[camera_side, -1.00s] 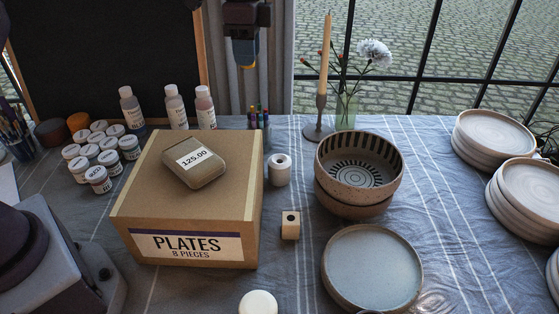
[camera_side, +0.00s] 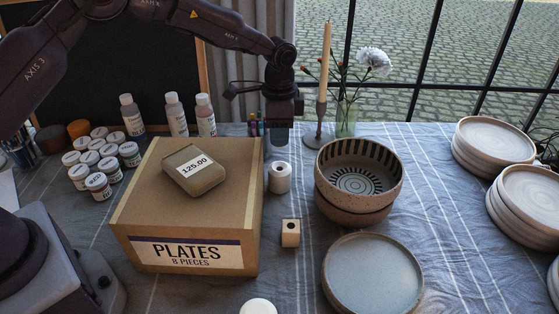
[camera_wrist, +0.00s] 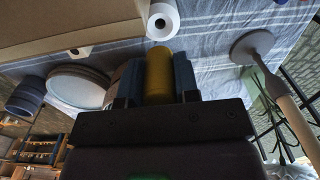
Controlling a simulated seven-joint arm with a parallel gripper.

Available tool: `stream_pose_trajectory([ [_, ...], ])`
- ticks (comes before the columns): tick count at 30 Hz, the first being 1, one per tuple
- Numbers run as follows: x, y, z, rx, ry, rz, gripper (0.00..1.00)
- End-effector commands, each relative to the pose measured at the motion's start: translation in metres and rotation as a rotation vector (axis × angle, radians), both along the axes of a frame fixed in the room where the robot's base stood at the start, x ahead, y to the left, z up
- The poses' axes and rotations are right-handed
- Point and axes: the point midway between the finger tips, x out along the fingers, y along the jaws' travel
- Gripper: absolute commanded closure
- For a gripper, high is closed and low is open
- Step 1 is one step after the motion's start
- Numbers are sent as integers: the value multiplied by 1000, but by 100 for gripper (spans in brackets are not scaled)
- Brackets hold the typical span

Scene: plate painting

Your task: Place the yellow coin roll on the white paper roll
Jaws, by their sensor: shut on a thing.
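The yellow coin roll (camera_wrist: 160,72) is held between the two blue fingers of my gripper (camera_wrist: 157,80) in the wrist view. In the side view my gripper (camera_side: 278,147) points down above and behind the white paper roll (camera_side: 280,178); the yellow roll cannot be made out there. The white paper roll stands upright on the cloth, its hole facing up, just right of the box. In the wrist view the white paper roll (camera_wrist: 162,20) shows just beyond the yellow roll's end; I cannot tell whether they touch.
The plates box (camera_side: 190,205) with a price-tagged tin (camera_side: 194,170) stands left of the paper roll. Stacked bowls (camera_side: 358,180) stand to its right, and a small wooden block (camera_side: 291,233) in front. A candle holder (camera_side: 318,135) and flower vase (camera_side: 346,117) are behind.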

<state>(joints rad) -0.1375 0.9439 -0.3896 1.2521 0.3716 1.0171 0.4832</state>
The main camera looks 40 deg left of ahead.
Motion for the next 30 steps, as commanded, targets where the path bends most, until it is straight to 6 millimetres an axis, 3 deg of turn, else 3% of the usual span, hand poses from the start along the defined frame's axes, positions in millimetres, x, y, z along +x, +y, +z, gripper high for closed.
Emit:
stream_pose_trajectory([
  [3,0,0,-21,0,1,0,100],
  [10,0,0,-39,0,0,1,100],
  [15,0,0,-64,0,1,0,100],
  [28,1,0,-72,0,-1,0,100],
  [29,0,0,-72,0,-1,0,64],
  [30,0,0,-72,0,-1,0,55],
])
